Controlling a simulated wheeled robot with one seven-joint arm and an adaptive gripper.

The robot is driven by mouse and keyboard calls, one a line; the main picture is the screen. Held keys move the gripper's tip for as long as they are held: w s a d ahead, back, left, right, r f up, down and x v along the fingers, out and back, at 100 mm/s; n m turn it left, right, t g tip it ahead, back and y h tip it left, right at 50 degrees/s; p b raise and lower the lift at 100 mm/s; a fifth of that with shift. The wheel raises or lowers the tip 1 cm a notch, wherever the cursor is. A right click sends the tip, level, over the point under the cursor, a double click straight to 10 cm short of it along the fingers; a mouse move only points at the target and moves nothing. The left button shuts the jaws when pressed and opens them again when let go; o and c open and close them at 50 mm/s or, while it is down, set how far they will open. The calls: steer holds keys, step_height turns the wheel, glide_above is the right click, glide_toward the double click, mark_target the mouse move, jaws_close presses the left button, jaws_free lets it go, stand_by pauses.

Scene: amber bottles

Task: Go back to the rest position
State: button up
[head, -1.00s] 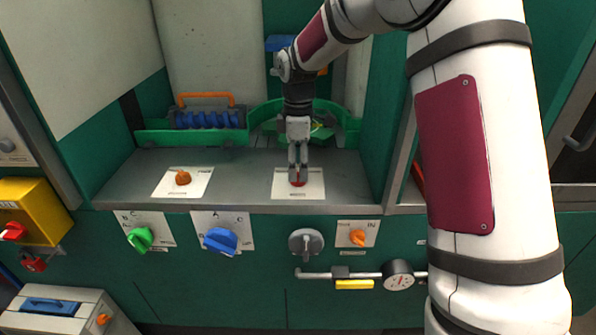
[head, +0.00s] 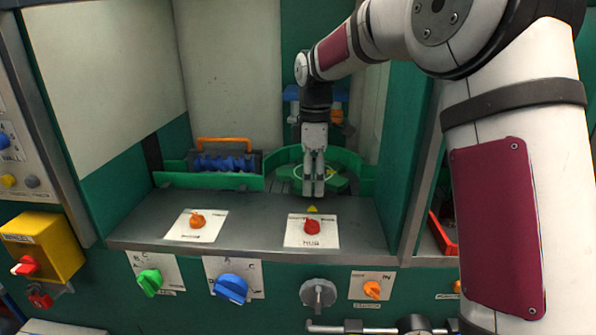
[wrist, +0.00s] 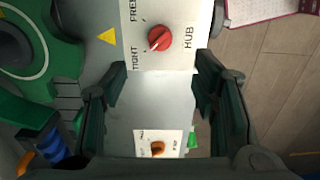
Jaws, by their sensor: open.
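My gripper (head: 313,190) points down above the back of the grey shelf, just behind the red knob (head: 311,227) on its white plate marked HUB. In the wrist view my gripper (wrist: 160,85) has its two fingers well apart with nothing between them. The red knob also shows there (wrist: 159,38), beyond the fingertips and clear of them. The orange knob (head: 197,220) sits on another white plate to the left on the shelf, and it also shows in the wrist view (wrist: 157,148).
A green ring-shaped fixture (head: 345,160) stands behind my gripper. A blue ribbed part with an orange handle (head: 225,163) lies to its left. Green (head: 150,282), blue (head: 230,289) and grey (head: 318,294) knobs line the front panel. The shelf (head: 250,212) between the plates is clear.

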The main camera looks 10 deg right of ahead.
steer(key=s+r+m+t, duration=0.2)
steer(key=s+r+m, duration=0.25)
steer(key=s, duration=0.75)
steer(key=s+r+m+t, duration=0.2)
steer(key=s+r+m, duration=0.3)
steer(key=s, duration=0.7)
steer(key=s+f+m+t, duration=0.1)
steer(key=s+f+m, duration=0.4)
steer(key=s, duration=0.4)
steer(key=shift+f, duration=0.15)
